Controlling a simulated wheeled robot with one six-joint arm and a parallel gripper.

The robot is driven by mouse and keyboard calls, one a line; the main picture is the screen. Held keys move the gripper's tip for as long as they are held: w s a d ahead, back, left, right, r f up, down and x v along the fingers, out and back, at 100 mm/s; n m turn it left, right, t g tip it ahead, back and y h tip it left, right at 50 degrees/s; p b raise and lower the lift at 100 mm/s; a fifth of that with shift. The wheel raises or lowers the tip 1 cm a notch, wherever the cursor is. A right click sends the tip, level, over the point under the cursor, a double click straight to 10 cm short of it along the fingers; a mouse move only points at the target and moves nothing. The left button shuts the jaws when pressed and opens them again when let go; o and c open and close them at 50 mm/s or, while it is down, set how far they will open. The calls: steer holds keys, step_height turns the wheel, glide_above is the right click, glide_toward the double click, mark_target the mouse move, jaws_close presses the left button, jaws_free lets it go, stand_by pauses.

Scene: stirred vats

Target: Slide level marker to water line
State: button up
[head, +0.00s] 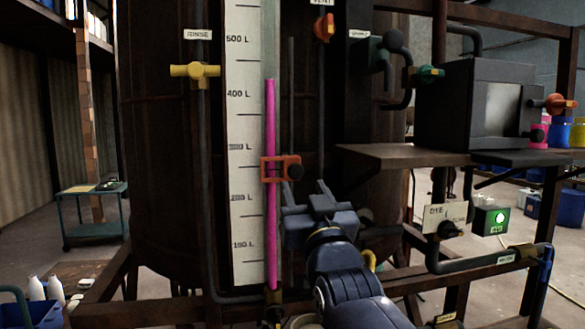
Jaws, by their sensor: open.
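The level marker (271,170) is an orange frame with a dark knob (296,172) on its right side. It sits around the pink sight tube (270,120), between the 200 L mark and the mark above it. The pink liquid tops out a little above 400 L on the white scale (243,120), well above the marker. My gripper (307,192) is open and empty, just below and right of the marker, its two fingers pointing up. It appears apart from the knob, though depth is hard to judge.
A yellow rinse valve (195,71) is left of the scale, and an orange vent valve (323,27) is above. A dark shelf (395,157) with a grey box (480,105) juts out at right. A pipe runs vertically behind my gripper.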

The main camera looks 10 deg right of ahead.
mark_target(296, 172)
steer(key=p+x, duration=0.2)
steer(key=x, duration=0.5)
steer(key=shift+w+r+p, duration=0.1)
steer(key=shift+w+p, duration=0.2)
steer(key=shift+w, duration=0.05)
steer(key=shift+c, duration=0.3)
jaws_close()
